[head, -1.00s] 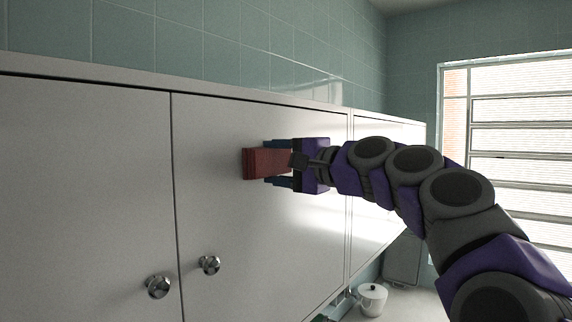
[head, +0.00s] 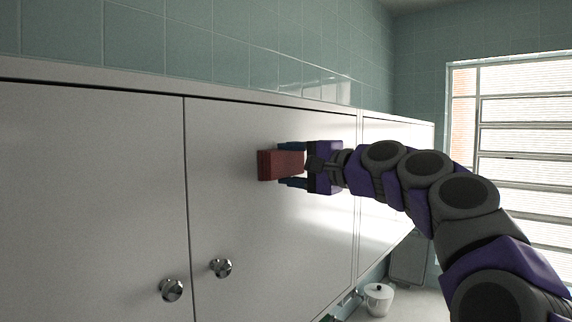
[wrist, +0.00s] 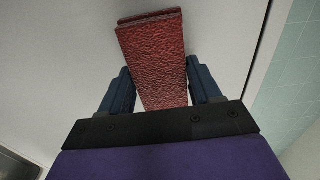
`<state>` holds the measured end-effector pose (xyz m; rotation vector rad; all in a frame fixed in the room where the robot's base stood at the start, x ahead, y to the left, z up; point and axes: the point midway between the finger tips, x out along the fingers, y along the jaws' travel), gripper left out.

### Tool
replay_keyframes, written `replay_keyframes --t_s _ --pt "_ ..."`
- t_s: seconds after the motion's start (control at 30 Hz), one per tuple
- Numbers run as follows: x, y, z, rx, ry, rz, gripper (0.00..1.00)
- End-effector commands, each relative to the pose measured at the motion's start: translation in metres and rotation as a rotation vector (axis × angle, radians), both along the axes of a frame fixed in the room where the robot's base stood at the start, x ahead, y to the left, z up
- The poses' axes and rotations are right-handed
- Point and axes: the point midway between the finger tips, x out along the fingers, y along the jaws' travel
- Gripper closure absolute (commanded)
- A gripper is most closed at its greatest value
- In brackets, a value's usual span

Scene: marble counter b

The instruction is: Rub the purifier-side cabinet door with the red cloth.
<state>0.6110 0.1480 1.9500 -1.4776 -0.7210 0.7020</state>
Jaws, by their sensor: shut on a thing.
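The red cloth (head: 280,164) is a folded block between the blue fingers of my gripper (head: 291,166). In the wrist view the cloth (wrist: 152,60) stands out beyond the fingers of my gripper (wrist: 160,88), its far end at the white door. My gripper is shut on it. In the head view the cloth's far end is against or very close to the upper part of a white cabinet door (head: 240,210); I cannot tell whether it touches. No purifier can be made out, so I cannot tell which door is the purifier-side one.
Another white door (head: 90,190) lies to the left. Round metal knobs (head: 172,289) (head: 221,268) stick out near the seam. A white lidded pot (head: 378,299) stands low at the right. A slatted window (head: 520,150) is at the far right; teal tiles (head: 240,45) are above.

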Motion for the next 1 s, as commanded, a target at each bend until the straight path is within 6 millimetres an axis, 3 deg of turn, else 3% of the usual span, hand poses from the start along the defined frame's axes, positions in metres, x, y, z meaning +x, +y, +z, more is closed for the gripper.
replay_keyframes --t_s 0.57,1.0 --pt "0.031 -0.019 -0.001 0.0 0.001 -0.002 0.65" --pt "0.019 -0.011 0.0 0.001 -0.002 0.001 0.65"
